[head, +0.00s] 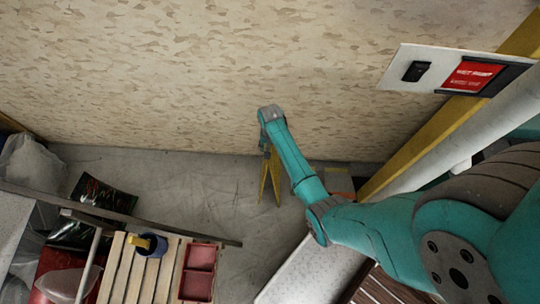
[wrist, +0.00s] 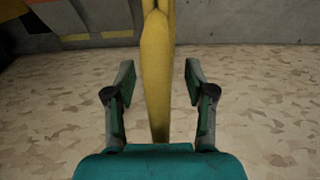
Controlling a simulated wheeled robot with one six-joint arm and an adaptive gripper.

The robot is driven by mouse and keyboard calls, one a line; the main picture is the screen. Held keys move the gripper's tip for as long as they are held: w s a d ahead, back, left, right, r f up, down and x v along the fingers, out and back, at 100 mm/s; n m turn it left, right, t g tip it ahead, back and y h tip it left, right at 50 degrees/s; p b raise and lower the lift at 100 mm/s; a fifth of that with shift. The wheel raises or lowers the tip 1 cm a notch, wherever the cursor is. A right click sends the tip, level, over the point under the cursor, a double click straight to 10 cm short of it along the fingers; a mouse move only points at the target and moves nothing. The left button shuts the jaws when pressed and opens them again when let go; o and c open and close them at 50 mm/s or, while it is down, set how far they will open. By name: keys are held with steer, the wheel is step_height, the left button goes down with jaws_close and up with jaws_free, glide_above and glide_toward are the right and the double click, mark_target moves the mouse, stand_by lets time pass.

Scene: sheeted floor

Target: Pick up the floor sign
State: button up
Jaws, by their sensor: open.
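The floor sign (head: 264,184) is yellow and narrow, with two legs spread apart in the head view, near where the speckled surface meets the grey one. In the wrist view the floor sign (wrist: 157,95) stands as an upright yellow strip, seen nearly edge-on. My gripper (wrist: 159,75) is open, with one finger on each side of the sign. Gaps show between the sign and both fingers. In the head view my gripper (head: 266,149) is at the sign's upper end and partly hides it. The sign's top runs out of the wrist view.
A wooden pallet (head: 117,268) with a blue mug (head: 152,245) and red trays (head: 200,257) is at lower left in the head view. Bags and a dark packet (head: 98,205) lie beside it. A yellow post (head: 425,150) stands to the right. The speckled floor (wrist: 60,120) is clear.

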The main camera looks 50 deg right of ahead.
steer(key=shift+f, duration=0.2)
jaws_close()
stand_by(0.3)
